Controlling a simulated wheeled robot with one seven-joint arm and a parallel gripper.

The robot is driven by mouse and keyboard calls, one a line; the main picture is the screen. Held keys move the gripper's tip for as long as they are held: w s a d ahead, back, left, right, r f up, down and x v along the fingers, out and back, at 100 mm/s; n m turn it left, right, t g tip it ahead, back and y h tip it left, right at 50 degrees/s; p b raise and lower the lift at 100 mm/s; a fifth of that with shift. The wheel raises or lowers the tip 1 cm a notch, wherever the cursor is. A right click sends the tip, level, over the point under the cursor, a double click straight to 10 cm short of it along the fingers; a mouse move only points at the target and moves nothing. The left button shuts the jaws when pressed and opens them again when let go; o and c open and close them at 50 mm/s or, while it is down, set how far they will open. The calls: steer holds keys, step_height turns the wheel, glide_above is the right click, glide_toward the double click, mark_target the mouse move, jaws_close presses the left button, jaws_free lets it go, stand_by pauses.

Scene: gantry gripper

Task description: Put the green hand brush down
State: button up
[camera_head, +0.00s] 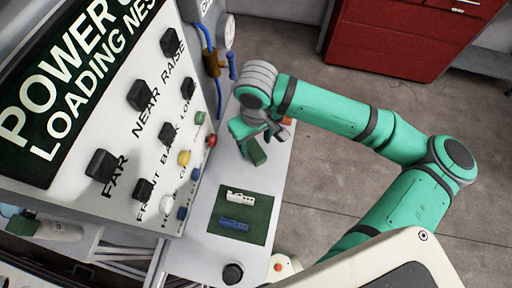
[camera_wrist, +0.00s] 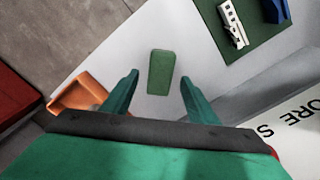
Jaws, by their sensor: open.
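The green hand brush (camera_wrist: 160,72) shows in the wrist view as a small green block on the pale ledge (camera_wrist: 200,105). In the head view the brush (camera_head: 257,153) shows just below my gripper (camera_head: 252,137), partly hidden by it. In the wrist view my gripper (camera_wrist: 159,78) is open, with one finger on each side of the brush's near end and a visible gap to both. The brush lies mostly beyond the fingertips. I cannot tell its exact height below them.
A dark green mat (camera_head: 246,203) holds a white part (camera_head: 240,197) and a blue part (camera_head: 234,224). An orange tray (camera_wrist: 82,91) lies left of the fingers. The button panel (camera_head: 140,120) rises beside the ledge. A red cabinet (camera_head: 395,40) stands behind. Bare ledge lies between brush and mat.

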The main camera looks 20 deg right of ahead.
mark_target(256, 150)
step_height(256, 150, up, 6)
stand_by(0.4)
steer(key=shift+s, duration=0.1)
